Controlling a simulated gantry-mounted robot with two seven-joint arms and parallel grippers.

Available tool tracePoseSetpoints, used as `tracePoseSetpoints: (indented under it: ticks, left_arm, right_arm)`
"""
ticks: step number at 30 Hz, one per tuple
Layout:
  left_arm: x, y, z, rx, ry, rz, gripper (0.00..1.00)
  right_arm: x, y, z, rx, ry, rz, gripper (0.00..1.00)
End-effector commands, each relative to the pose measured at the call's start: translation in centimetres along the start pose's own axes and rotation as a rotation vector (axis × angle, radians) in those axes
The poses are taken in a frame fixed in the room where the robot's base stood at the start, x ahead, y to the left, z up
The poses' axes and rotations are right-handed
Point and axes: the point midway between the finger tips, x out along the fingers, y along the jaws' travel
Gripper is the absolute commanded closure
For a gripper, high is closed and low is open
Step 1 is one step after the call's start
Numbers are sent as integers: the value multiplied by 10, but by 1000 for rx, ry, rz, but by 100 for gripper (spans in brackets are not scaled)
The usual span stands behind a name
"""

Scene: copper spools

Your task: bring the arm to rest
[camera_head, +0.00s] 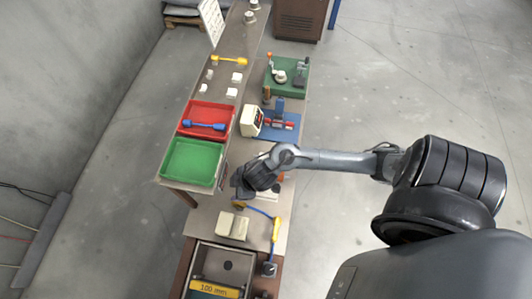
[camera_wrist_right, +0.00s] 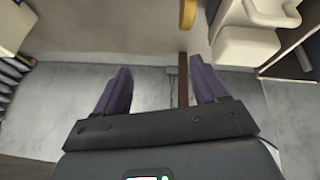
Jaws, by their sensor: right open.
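My right arm reaches in from the right in the head view, and its dark gripper (camera_head: 240,188) is over the workbench, just right of the green tray (camera_head: 187,180). In the right wrist view the two purple-grey fingers of the right gripper (camera_wrist_right: 160,82) stand apart with nothing between them. Past them the bench edge and the grey floor (camera_wrist_right: 150,88) show. My left arm and gripper are not in view.
A white-and-blue device (camera_head: 250,121), a green fixture (camera_head: 302,80), a cream block (camera_head: 233,226) and a sink-like bin (camera_head: 227,265) are also on the benches. The floor (camera_head: 400,90) at right is clear.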

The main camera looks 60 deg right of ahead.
Motion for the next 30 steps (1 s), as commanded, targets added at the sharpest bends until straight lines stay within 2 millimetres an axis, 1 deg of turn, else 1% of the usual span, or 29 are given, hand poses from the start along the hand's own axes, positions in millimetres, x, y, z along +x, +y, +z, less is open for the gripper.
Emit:
tracePoseSetpoints:
  ticks: [1, 3, 5, 6, 9, 13, 16, 18, 20, 23, 25, 30]
  left_arm:
    - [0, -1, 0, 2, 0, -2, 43]
    - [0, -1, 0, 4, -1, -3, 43]
    - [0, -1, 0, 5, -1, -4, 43]
    - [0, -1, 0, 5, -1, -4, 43]
    - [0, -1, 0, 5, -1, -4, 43]
    - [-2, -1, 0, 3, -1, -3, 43]
    - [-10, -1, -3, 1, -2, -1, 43]
    - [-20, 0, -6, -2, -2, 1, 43]
    - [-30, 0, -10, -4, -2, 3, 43]
    - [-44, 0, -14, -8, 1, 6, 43]
    - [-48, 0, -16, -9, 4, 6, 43]
    - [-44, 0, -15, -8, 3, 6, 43]
  right_arm:
    - [-14, -18, -7, 40, 25, 14, 29]
    - [-35, -27, -10, 94, 26, 49, 29]
    - [-53, -31, -5, 148, 3, 67, 29]
    - [-65, -33, 0, 185, -18, 72, 29]
    - [-90, -36, 19, 267, -81, 65, 29]
    - [-112, -40, 38, 335, -142, 41, 29]
    - [-128, -41, 41, 358, -165, 28, 29]
    - [-140, -40, 38, 363, -171, 25, 29]
    - [-149, -38, 34, 363, -171, 24, 29]
    - [-160, -36, 28, 361, -171, 25, 44]
    - [-163, -36, 26, 361, -171, 25, 45]
    - [-160, -36, 28, 361, -170, 25, 45]
